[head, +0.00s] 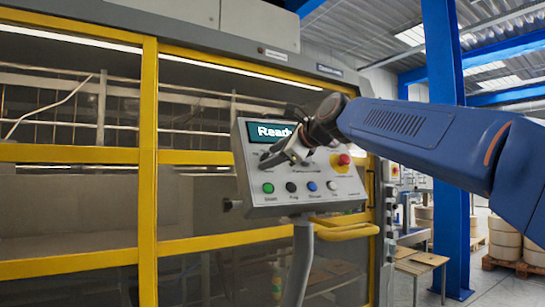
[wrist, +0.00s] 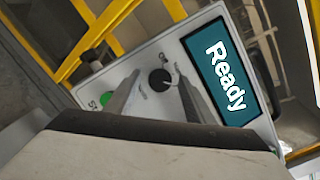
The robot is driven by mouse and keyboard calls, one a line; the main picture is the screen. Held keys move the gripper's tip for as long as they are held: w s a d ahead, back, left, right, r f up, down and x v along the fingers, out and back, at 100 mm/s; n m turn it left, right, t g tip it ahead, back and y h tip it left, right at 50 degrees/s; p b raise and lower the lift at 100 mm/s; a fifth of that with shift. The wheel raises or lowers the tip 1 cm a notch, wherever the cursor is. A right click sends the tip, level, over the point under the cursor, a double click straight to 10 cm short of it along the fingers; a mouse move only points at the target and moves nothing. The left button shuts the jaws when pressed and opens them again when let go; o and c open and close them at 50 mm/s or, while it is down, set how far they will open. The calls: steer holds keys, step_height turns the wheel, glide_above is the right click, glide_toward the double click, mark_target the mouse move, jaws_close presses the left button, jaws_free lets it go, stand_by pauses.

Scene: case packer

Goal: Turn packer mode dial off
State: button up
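The control panel (head: 250,190) is a grey box on a post, with a screen (head: 268,131) that reads "Ready". The black mode dial (wrist: 160,79) shows in the wrist view with a light pointer mark and small lettering around it. My gripper (wrist: 155,92) is in front of the panel, its two fingers apart on either side of the dial. I cannot tell whether the fingers touch the dial. In the head view my gripper (head: 272,160) hides the dial.
A green button (head: 268,188), a black, a blue and a white button line the panel's lower edge. A red emergency stop (head: 344,159) sits at its right. A yellow handle (head: 345,229) juts out below. Yellow-framed machine doors (head: 148,180) stand behind.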

steer(key=c, duration=1)
steer(key=shift+n, duration=0.5)
steer(key=n+g, duration=0.1)
steer(key=n, duration=0.1)
steer(key=n+g, duration=0.1)
steer(key=n, duration=0.2)
steer(key=shift+w+d+r, duration=0.1)
steer(key=shift+w+r, duration=0.05)
steer(key=n+g, duration=0.1)
steer(key=n, duration=0.3)
steer(key=shift+r+n+h, duration=0.1)
steer(key=shift+n+h, duration=0.2)
steer(key=n+g+h, duration=0.1)
steer(key=n, duration=0.4)
steer(key=shift+w+r, duration=0.1)
steer(key=shift+r, duration=0.05)
steer(key=shift+a+n+g+h, duration=0.15)
steer(key=shift+n+h, duration=0.3)
steer(key=shift+n, duration=0.55)
steer(key=shift+a+n+g+h, duration=0.15)
steer(key=shift+n+h, duration=0.3)
steer(key=shift+n, duration=0.55)
steer(key=shift+d, duration=0.1)
steer(key=shift+r, duration=0.1)
